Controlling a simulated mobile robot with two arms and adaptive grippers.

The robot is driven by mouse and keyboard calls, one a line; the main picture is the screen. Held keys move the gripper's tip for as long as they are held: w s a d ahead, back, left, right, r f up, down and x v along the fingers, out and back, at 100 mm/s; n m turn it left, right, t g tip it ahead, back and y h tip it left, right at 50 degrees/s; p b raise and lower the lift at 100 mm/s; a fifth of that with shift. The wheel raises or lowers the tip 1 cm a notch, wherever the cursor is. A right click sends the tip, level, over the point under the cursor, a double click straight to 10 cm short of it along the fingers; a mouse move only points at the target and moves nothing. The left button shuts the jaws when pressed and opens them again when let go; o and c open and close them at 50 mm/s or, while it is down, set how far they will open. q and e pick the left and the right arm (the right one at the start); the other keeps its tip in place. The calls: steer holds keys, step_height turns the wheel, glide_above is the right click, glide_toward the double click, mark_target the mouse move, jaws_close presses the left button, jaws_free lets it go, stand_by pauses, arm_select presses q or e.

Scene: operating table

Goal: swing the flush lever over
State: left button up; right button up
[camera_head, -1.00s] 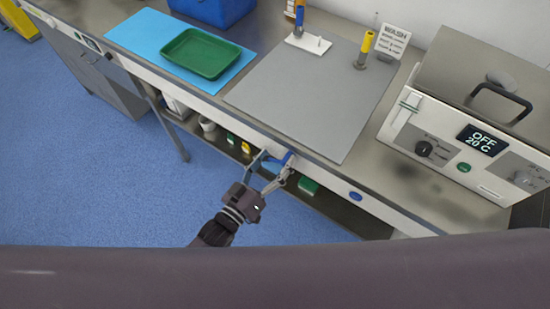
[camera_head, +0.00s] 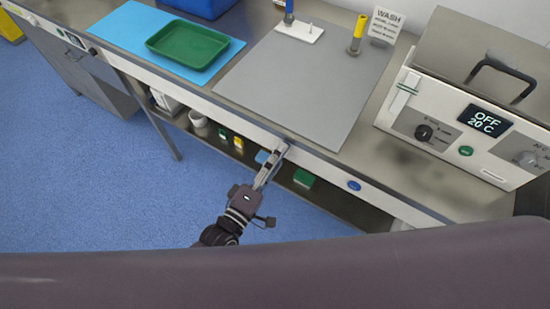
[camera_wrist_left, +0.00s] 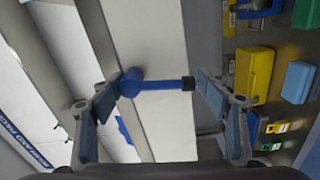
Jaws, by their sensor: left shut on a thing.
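The flush lever (camera_wrist_left: 160,84) is a blue bar with a round blue hub at its left and a black tip at its right, on a pale panel in the left wrist view. My left gripper (camera_head: 276,152) is at the front edge of the counter in the head view. In the left wrist view its two fingers (camera_wrist_left: 158,90) stand on either side of the lever, one by the hub and one by the black tip, shut on it lengthwise. In the head view my gripper mostly hides the lever. My right gripper is not in view.
The steel counter (camera_head: 400,185) holds a grey mat (camera_head: 300,85), a green tray (camera_head: 188,46) on a blue sheet and a heater unit (camera_head: 465,120) at right. A shelf below holds small containers, including a green box (camera_head: 304,178). Blue floor lies open at left.

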arm_select(q)
steer(key=shift+s+f+n+b, duration=0.25)
steer(key=shift+f+n, duration=0.25)
steer(key=shift+n, duration=0.3)
steer(key=shift+c, duration=0.2)
steer(key=shift+d, duration=0.1)
steer(key=o, duration=1.3)
steer(key=shift+o, duration=1.4)
steer(key=shift+w, duration=0.1)
steer(key=shift+r, duration=0.2)
steer(key=v, duration=1.2)
